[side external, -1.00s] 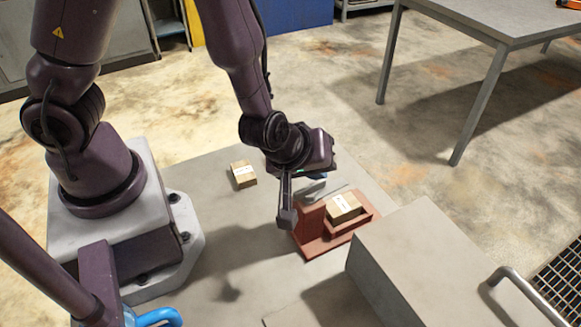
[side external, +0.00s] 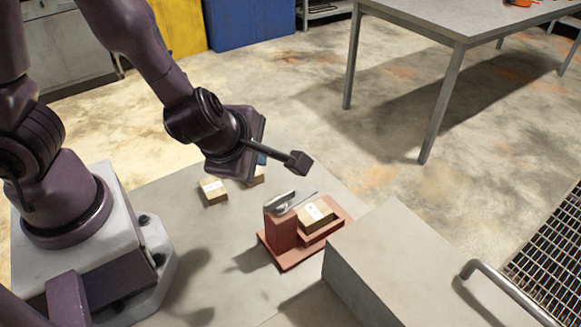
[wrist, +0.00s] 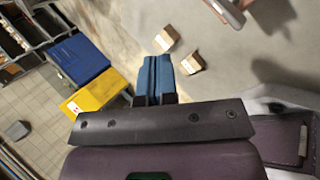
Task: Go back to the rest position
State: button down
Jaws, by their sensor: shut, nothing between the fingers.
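My gripper is in the side external view (side external: 262,158), raised and tilted above the grey work surface, to the upper left of the red fixture (side external: 281,234). In the wrist view my gripper (wrist: 156,62) has its blue fingers together with nothing between them. In the side external view the fingers are mostly hidden behind the wrist. The task names no other object.
The red fixture holds a cardboard box (side external: 314,214), with a grey metal piece (side external: 282,202) on its upright block. Two boxes (side external: 213,191) (side external: 257,177) lie behind it. A grey block (side external: 400,262) stands at front right. A table (side external: 455,20) stands behind.

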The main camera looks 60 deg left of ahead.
jog(key=s+a+r+m+h, duration=0.1)
jog(key=s+a+r+m, duration=0.2)
jog(key=r+m, duration=0.5)
jog(key=s+a+r+m+h, duration=0.2)
jog(key=r+m, duration=0.7)
jog(key=m, duration=0.9)
jog(key=s+a, duration=0.2)
jog(key=s, duration=0.1)
jog(key=shift+a+g+h, duration=0.15)
jog(key=shift+g+h, duration=0.15)
jog(key=shift+g, duration=0.1)
